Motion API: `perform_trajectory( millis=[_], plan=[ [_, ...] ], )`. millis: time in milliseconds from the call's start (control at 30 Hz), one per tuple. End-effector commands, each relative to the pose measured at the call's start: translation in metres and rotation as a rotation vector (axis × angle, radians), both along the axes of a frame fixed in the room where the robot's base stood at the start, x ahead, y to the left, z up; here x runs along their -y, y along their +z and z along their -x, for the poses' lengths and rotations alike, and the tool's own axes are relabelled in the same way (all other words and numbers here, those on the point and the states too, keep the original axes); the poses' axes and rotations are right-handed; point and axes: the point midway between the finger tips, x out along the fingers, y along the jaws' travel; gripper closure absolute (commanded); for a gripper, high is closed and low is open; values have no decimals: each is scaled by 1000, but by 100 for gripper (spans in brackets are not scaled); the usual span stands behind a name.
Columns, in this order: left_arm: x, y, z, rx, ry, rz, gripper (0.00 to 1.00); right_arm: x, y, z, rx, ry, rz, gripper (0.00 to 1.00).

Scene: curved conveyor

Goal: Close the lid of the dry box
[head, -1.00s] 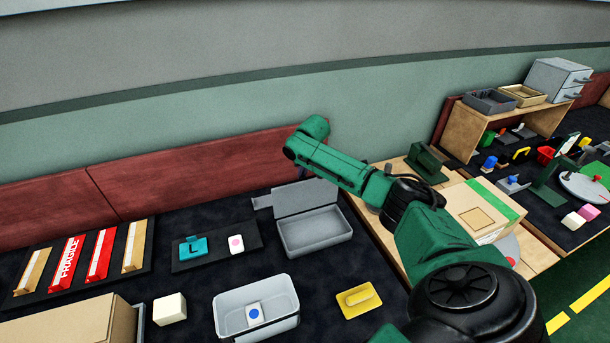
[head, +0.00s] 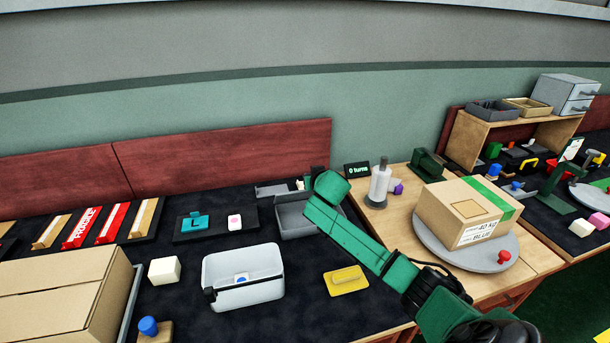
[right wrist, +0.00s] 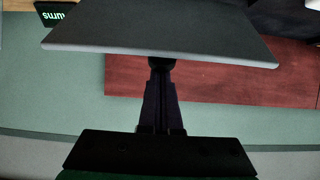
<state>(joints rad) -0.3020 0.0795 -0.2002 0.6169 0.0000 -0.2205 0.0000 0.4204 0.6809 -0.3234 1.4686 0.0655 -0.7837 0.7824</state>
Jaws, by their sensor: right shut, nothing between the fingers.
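The dry box (head: 293,222) is the grey open-topped box at the back of the dark table, partly covered by my right arm in the head view. Its lid is hard to make out there, so I cannot tell its exact angle. In the right wrist view a broad dark grey panel (right wrist: 160,28), which looks like the lid, fills the top of the picture. My right gripper (right wrist: 161,66) is shut and empty, its tip at the panel's near edge; I cannot tell if they touch. In the head view the arm mostly hides that gripper. My left gripper is out of view.
A cardboard carton (head: 466,208) sits on a turntable (head: 425,240) to the right. A red backboard (head: 220,160) runs behind.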

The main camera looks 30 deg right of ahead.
Motion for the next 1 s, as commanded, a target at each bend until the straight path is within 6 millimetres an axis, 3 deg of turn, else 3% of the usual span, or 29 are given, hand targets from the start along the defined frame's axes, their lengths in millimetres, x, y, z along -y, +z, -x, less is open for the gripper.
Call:
perform_trajectory(
  millis=[33, 100, 400, 600, 1000],
  plan=[
    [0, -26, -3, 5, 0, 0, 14, -3, -21, 4, 36, 2, 9, 100],
    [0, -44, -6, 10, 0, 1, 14, -4, -27, 10, 100, 1, 30, 100],
    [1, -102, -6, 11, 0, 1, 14, -13, -41, 37, 326, 0, 110, 100],
    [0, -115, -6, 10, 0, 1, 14, -18, -54, 51, 319, -1, 109, 100],
    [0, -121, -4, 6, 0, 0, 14, -21, -72, 62, 317, -2, 110, 100]
  ],
)
